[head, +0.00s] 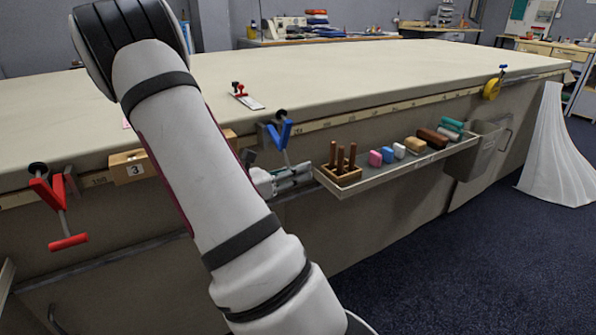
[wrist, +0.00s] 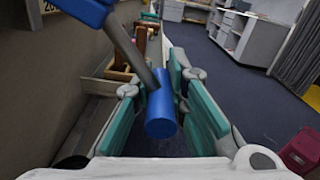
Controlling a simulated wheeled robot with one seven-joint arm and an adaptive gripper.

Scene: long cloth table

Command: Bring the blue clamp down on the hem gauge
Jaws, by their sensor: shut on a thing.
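The blue clamp (head: 286,134) sits at the table's near edge, with its grey rod slanting down toward my gripper (head: 284,180). In the wrist view, the clamp's blue handle (wrist: 160,116) at the rod's lower end lies between the teal pads of my gripper (wrist: 163,105), which is shut on it. A small white strip with red parts, which looks like the hem gauge (head: 251,102), lies on the tabletop behind the clamp, apart from it. My arm hides part of the table edge left of the clamp.
A tray (head: 400,166) with a wooden peg block (head: 338,174) and coloured pieces hangs close to the right of my gripper. Most of the tabletop (head: 370,75) is clear.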

